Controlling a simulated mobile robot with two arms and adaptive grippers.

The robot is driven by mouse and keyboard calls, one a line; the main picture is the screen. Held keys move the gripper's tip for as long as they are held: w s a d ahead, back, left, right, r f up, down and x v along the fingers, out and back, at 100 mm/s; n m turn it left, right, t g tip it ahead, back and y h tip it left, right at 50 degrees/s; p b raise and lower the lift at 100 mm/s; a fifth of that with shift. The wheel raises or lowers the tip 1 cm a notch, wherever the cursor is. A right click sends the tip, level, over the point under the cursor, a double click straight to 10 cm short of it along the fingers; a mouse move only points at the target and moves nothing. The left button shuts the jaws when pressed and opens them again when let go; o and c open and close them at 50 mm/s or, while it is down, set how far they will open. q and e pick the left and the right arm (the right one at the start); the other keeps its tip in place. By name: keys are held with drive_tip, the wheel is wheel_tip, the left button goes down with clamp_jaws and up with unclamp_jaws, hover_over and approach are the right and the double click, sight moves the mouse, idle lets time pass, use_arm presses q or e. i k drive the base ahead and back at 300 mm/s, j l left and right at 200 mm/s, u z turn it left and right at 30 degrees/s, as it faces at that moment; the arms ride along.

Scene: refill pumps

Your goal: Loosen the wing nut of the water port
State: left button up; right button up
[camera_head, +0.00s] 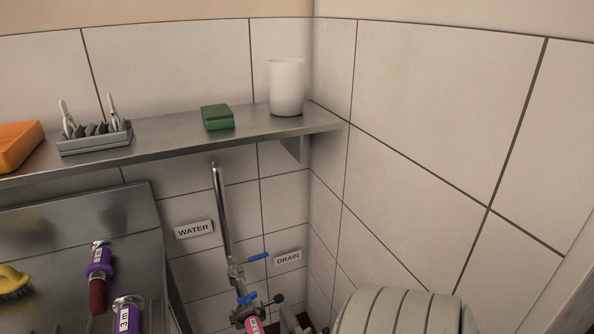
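A metal pipe (222,215) runs down the back wall beside a WATER sign (194,230). A blue lever (258,257) sits near its lower end. Below it is a small blue winged piece (246,299), which may be the wing nut of the water port. A dark-tipped arm shows beside it, and a pink labelled part (254,324) is cut off by the bottom edge. How tight the nut is cannot be told. Neither of my grippers shows in the head view.
A steel shelf (170,148) above holds a white cup (286,88), a green sponge (217,117) and a rack (94,139). A DRAIN sign (288,258) is to the right. A large ribbed cream object (400,312) fills the bottom right. Purple-labelled pieces (99,262) are at left.

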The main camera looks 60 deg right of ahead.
sight(247, 299)
drive_tip(key=z, duration=1.6)
